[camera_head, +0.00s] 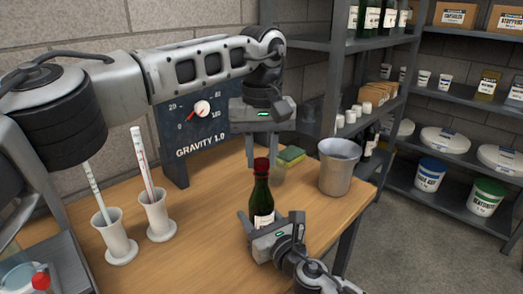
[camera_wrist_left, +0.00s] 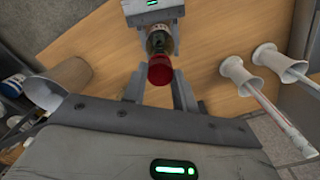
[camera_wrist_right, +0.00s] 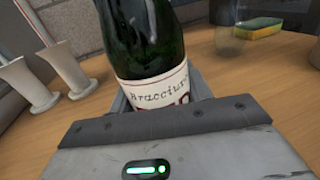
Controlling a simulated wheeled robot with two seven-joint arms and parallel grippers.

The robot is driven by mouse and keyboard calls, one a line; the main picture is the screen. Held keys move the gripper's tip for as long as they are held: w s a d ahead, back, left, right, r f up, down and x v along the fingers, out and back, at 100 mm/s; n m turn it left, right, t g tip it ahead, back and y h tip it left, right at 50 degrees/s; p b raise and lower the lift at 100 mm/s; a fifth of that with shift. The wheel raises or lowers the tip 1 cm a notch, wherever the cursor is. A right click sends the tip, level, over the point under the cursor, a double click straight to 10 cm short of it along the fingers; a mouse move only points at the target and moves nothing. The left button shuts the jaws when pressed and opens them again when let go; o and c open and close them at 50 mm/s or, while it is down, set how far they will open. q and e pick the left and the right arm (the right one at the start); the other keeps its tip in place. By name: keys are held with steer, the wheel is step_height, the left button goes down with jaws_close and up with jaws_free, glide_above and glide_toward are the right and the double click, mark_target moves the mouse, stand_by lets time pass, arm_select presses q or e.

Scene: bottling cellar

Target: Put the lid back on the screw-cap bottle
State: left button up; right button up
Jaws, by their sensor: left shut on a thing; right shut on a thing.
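A dark green bottle (camera_head: 262,197) with a pale label stands upright on the wooden table. My right gripper (camera_head: 262,222) is shut around its lower body; the bottle (camera_wrist_right: 148,40) and its label fill the middle of the right wrist view. The red lid (camera_head: 261,165) is at the top of the bottle neck, in line with it. My left gripper (camera_head: 262,155) points down from above and is shut on the lid, which shows between its fingers in the left wrist view (camera_wrist_left: 160,70). I cannot tell whether the lid is screwed down.
A sponge (camera_head: 291,156) lies behind the bottle, with a clear glass (camera_wrist_right: 231,40) near it. A metal bucket (camera_head: 338,168) stands to the right. Two white cylinders (camera_head: 115,245) (camera_head: 157,222) with rods stand left. A gauge board (camera_head: 190,125) is behind; shelves stand at right.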

arm_select(q)
steer(key=shift+f, duration=0.2)
steer(key=m, duration=0.6)
steer(key=o, duration=0.9)
